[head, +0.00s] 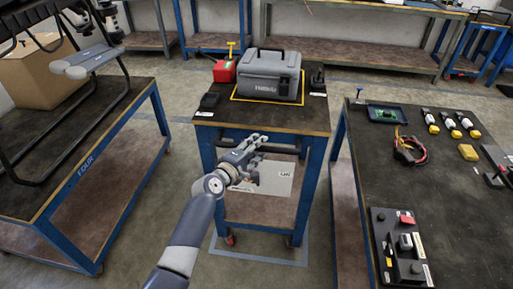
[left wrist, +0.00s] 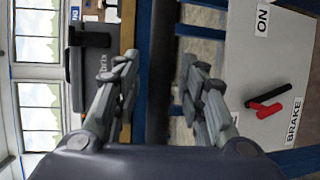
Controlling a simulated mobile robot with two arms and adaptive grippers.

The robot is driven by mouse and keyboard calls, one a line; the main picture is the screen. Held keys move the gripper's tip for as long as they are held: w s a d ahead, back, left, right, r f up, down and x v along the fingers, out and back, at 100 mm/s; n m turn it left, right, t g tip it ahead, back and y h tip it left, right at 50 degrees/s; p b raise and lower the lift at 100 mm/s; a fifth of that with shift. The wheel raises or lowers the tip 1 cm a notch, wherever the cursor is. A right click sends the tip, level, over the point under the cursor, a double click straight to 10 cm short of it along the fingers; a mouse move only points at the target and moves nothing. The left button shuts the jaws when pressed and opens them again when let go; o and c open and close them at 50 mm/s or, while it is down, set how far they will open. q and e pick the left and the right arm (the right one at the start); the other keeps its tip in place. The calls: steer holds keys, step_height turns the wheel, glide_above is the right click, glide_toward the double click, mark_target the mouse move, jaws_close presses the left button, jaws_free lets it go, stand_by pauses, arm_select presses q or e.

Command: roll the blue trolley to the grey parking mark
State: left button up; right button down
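The blue trolley (head: 308,185) stands in the middle of the head view, with a dark top and a lower shelf. My left gripper (head: 262,143) is at its near side, by the dark push bar (head: 283,149). In the left wrist view the bar (left wrist: 160,85) runs between the two spread fingers (left wrist: 158,90), with gaps visible on both sides. A pale panel (left wrist: 228,70) carries "ON" and "BRAKE" labels and a red and black lever (left wrist: 267,104). A grey-blue line (head: 262,261) marks the floor around the trolley's near wheels; I cannot tell if it is the parking mark. My right gripper is out of view.
A blue-framed table (head: 115,108) stands left with drone parts above. A dark bench (head: 352,150) with parts stands close on the right. Workbenches line the back; floor shows between them.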

arm_select(q)
steer(key=v, duration=1.2)
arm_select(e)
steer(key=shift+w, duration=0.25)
arm_select(q)
steer(key=s+a+f+m+g+y, duration=0.25)
steer(key=s+f, duration=0.25)
steer(key=f, duration=0.7)
steer(key=s+a+f+m+g+y, duration=0.1)
steer(key=s+a+f+g, duration=0.15)
steer(key=s+f, duration=0.7)
steer(key=s+a+f+m+g+y, duration=0.1)
steer(key=s+a+f+m+y, duration=0.15)
steer(key=f, duration=1.25)
steer(key=s+a+f+m+g, duration=0.2)
steer(key=s+f, duration=0.4)
steer(key=s, duration=0.6)
steer(key=s+a+f+m+g+y, duration=0.1)
steer(key=s+a+f+m, duration=0.3)
steer(key=s, duration=0.7)
steer(key=s+a+f+m+g+y, duration=0.1)
steer(key=s+a+f+m+g, duration=0.2)
steer(key=s+f, duration=0.5)
steer(key=s+a, duration=0.1)
steer(key=s, duration=0.3)
steer(key=shift+s+a+g, duration=0.3)
steer(key=shift+s, duration=0.05)
